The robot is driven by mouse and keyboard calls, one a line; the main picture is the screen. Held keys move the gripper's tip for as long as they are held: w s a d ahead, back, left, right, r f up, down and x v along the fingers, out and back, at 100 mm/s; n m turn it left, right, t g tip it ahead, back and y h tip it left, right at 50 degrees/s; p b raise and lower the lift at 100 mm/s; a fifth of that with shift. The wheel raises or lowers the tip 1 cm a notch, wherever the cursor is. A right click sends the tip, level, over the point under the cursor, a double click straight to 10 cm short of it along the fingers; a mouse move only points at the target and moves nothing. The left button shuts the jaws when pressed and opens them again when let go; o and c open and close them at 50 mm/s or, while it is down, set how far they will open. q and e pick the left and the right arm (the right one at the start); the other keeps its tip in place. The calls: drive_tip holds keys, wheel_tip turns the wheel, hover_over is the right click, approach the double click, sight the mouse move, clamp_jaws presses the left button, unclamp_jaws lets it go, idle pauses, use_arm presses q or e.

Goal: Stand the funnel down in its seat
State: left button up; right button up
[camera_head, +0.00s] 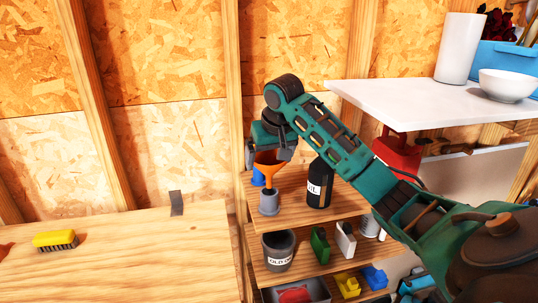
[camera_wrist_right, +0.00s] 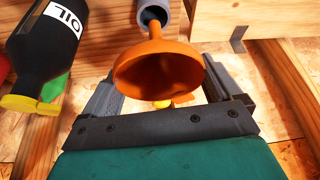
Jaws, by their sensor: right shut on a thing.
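An orange funnel (camera_head: 267,168) is between the fingers of my right gripper (camera_head: 268,157), which is shut on it. It is about upright, spout down, over a grey cylindrical seat (camera_head: 269,203) on the upper wooden shelf. In the right wrist view the funnel's wide mouth (camera_wrist_right: 157,72) faces the camera, and its spout runs toward the open top of the grey seat (camera_wrist_right: 152,14). The spout's end is at or just above that opening; I cannot tell whether it is inside. My left gripper is not in view.
A grey bin (camera_head: 278,250) and several small containers are on the shelf below. A bench with a yellow brush (camera_head: 55,239) is at left.

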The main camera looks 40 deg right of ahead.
sight(269, 186)
idle(0.4)
drive_tip(key=shift+f, duration=1.1)
drive_tip(key=shift+f, duration=0.95)
drive_tip(key=shift+f, duration=1.05)
drive_tip(key=o, duration=0.7)
drive_tip(key=shift+r, duration=0.1)
drive_tip(key=v, duration=1.2)
drive_tip(key=shift+s+r, duration=0.2)
drive_tip(key=shift+r, duration=0.15)
drive_tip(key=shift+a, duration=0.1)
